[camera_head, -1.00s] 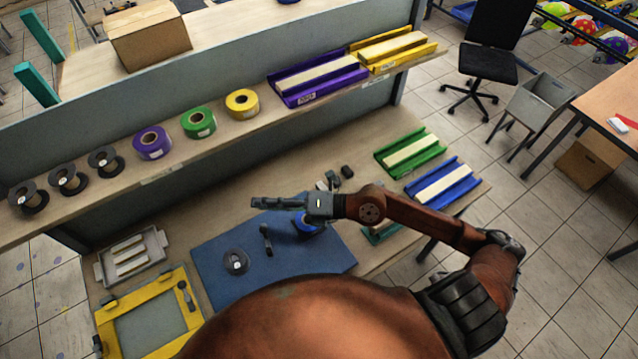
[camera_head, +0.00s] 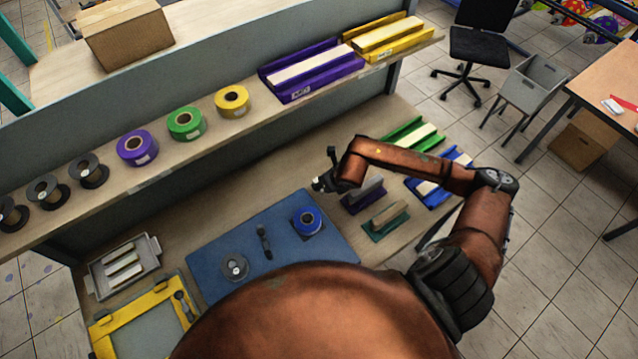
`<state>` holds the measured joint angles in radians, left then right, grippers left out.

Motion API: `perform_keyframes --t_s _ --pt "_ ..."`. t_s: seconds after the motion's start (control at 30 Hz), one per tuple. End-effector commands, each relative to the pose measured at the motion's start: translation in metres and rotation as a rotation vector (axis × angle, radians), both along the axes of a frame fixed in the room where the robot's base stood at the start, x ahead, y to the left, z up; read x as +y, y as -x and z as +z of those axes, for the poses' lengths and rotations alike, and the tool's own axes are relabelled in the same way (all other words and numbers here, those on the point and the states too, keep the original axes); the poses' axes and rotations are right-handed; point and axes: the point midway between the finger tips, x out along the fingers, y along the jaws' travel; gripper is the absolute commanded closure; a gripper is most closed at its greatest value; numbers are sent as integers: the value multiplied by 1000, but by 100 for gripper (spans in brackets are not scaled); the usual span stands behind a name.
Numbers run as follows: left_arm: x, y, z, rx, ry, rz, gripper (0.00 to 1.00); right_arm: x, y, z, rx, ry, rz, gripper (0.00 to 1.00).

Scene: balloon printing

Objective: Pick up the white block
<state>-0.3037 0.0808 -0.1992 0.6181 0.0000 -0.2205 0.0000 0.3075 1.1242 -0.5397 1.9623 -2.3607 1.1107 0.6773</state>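Several white blocks (camera_head: 122,262) lie side by side in a grey tray (camera_head: 155,250) at the lower left of the bench. Which one the task means cannot be told. My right gripper (camera_head: 325,172) is over the middle of the bench, above and right of the blue mat (camera_head: 220,272), well away from the tray. It is small and dark at this angle, so whether its fingers are open or shut is unclear. No held object is visible in it. My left gripper is not in view.
A blue tape roll (camera_head: 308,221), a dark tool (camera_head: 264,241) and a dark disc (camera_head: 234,267) are on the mat. A yellow frame (camera_head: 107,331) lies below the tray. Purple (camera_head: 362,194) and teal (camera_head: 387,221) holders stand near my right forearm. The shelf (camera_head: 170,172) runs behind.

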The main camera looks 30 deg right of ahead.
Motion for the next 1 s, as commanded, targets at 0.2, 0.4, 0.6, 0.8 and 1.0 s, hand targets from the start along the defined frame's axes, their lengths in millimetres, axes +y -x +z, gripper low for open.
perform_keyframes --t_s 0.2,0.4,0.6,0.8,1.0 --pt "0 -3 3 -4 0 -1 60 3 -11 -17 -1 -3 1 70" --pt "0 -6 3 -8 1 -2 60 3 -12 -18 -1 -2 3 70" --pt "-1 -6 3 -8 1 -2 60 3 -12 -18 -1 -3 4 82" --pt "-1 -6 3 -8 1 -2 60 3 -12 -18 -1 -3 4 96" --pt "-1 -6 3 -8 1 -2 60 3 -12 -18 -1 -3 4 100"
